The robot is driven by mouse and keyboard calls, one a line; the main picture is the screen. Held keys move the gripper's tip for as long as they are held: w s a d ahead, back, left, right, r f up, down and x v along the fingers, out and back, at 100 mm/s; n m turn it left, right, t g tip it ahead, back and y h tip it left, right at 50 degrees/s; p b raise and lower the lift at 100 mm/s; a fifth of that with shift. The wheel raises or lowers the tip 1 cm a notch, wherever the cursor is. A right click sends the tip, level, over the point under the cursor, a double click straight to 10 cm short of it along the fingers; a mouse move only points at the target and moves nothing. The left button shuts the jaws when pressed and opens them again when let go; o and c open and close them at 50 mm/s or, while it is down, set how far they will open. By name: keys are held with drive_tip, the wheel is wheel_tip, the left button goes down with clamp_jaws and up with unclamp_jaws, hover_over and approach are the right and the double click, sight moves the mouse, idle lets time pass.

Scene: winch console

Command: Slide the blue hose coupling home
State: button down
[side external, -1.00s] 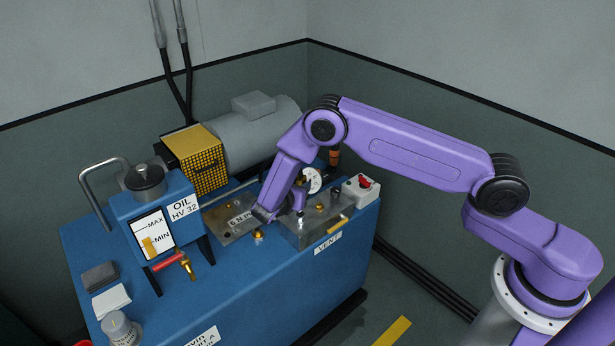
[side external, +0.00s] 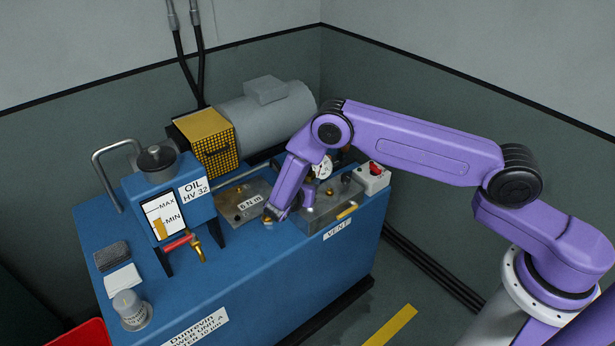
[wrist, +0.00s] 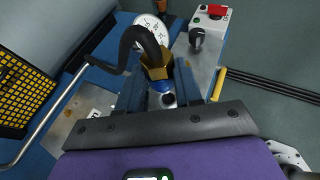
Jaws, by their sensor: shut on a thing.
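In the wrist view my gripper (wrist: 158,92) is shut on the hose coupling, its two dark blue-grey fingers on either side of it. The coupling shows as a brass hex body (wrist: 156,67) with a blue ring (wrist: 160,87) below it. A black hose (wrist: 140,36) curves up and left from the brass body. A dark round opening shows just right of the blue ring; I cannot tell how the coupling sits relative to it. In the side external view my gripper (side external: 276,213) is low over the console, beside the metal block (side external: 320,208), and the coupling is hidden there.
A white dial gauge (wrist: 151,31) and a switch box with a red button (wrist: 217,12) stand close behind the gripper. The oil tank (side external: 168,205) with a red-handled tap stands to the left. A yellow guarded motor (side external: 210,148) is behind.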

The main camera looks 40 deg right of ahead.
drive_tip(key=shift+f, duration=1.1)
drive_tip(key=shift+f, duration=1.55)
idle(0.8)
drive_tip(key=c, duration=0.7)
unclamp_jaws()
drive_tip(key=v, duration=1.7)
drive_tip(key=shift+a+r, duration=0.15)
